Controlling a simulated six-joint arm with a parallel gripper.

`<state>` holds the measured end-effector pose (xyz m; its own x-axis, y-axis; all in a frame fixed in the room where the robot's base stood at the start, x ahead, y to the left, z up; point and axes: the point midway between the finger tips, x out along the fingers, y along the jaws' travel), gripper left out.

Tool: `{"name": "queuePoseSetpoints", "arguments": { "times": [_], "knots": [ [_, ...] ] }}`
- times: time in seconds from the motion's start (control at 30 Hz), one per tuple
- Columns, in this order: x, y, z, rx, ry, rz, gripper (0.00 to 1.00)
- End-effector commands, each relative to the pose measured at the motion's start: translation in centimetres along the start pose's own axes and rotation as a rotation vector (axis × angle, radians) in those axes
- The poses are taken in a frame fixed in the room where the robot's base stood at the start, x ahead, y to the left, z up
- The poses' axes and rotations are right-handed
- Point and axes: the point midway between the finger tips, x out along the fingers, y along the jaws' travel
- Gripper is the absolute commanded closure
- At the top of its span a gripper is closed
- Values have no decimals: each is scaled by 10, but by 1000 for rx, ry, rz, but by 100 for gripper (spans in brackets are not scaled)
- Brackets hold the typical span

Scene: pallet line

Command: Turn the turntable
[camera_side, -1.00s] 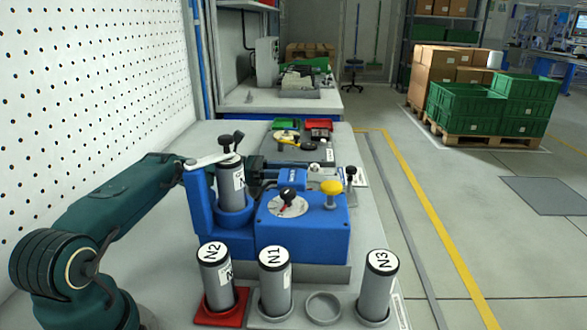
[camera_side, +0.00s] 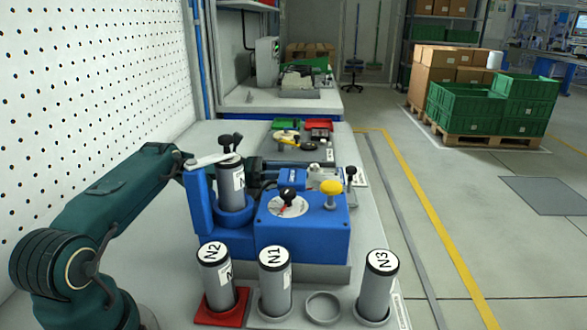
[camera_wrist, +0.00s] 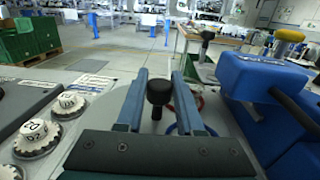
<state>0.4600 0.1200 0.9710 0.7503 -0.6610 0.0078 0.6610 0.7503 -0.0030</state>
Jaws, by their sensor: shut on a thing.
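My gripper's two blue fingers (camera_wrist: 158,98) are shut on a black knob (camera_wrist: 158,91), which stands upright between them in the wrist view. What lies under the knob is mostly hidden by my gripper, and I cannot clearly make out the turntable's disc. Red and blue curved edges show just right of the fingers. In the side view my gripper is behind the blue machine (camera_side: 302,239) and the grey cylinder in its cup, so its fingertips are largely hidden.
The blue machine carries a yellow knob (camera_side: 331,187) and a round dial (camera_side: 288,206). Cylinders N2 (camera_side: 215,278), N1 (camera_side: 275,282) and N3 (camera_side: 377,287) stand in front. Numbered dials (camera_wrist: 35,136) lie left of my gripper. A black-topped lever (camera_wrist: 207,36) stands ahead.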

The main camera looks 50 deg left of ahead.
Motion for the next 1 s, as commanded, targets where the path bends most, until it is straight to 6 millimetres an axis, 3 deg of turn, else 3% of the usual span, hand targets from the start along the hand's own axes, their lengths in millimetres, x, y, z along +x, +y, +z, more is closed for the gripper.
{"name": "queuePoseSetpoints", "arguments": {
  "times": [0.5, 0.9, 0.93, 1.0],
  "knots": [
    [1, 0, 2, 7, 3, 184, 100],
    [0, 0, 2, 8, 5, 200, 100],
    [0, 0, 1, 8, 5, 199, 56],
    [0, 0, 1, 8, 5, 199, 34]
  ]
}}
